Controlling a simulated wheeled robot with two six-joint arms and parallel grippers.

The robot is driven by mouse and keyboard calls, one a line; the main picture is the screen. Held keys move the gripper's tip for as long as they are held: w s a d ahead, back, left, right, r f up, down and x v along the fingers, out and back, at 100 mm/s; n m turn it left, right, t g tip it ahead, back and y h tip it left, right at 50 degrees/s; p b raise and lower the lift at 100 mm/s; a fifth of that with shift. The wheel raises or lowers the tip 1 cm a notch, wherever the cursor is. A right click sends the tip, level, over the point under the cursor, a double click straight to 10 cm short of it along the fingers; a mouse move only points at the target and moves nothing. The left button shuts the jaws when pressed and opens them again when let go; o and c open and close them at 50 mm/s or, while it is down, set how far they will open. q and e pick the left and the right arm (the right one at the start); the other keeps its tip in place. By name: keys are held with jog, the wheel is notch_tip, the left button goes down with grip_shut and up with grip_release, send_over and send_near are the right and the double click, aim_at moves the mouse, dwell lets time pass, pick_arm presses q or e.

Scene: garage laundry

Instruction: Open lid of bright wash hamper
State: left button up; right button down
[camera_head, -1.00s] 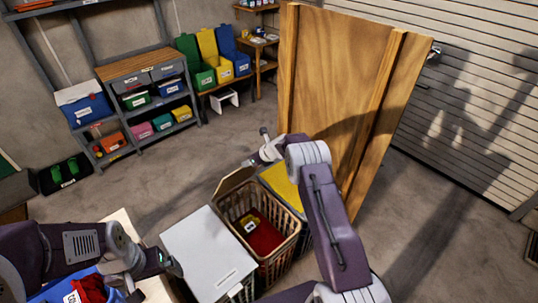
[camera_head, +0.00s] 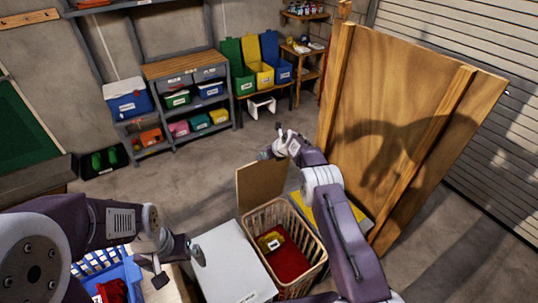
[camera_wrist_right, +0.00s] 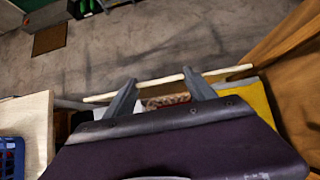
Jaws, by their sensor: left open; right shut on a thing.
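The middle hamper (camera_head: 312,250) is a beige slatted basket with red cloth and a small yellow labelled item inside. Its brown lid (camera_head: 258,185) stands roughly upright at the back rim. My right gripper (camera_head: 279,142) is at the lid's top edge. In the right wrist view, the lid's thin edge (camera_wrist_right: 230,71) runs across the fingers of my right gripper (camera_wrist_right: 160,92), which is shut on it. My left gripper (camera_head: 177,262) is open and empty, left of the white hamper lid (camera_head: 232,262). No label on the middle hamper is readable.
The white-lidded hamper is closed on the left; a yellow lid (camera_head: 348,214) is partly hidden by my right arm. A wooden panel (camera_head: 400,130) stands close on the right. A blue basket (camera_head: 125,272) is at lower left. Floor behind the hampers is clear.

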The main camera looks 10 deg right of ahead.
jog(key=shift+r, duration=0.1)
jog(key=shift+c, duration=1.6)
grip_release()
jog(key=b+v, duration=0.3)
jog(key=v, duration=0.6)
jog(key=shift+b, duration=0.35)
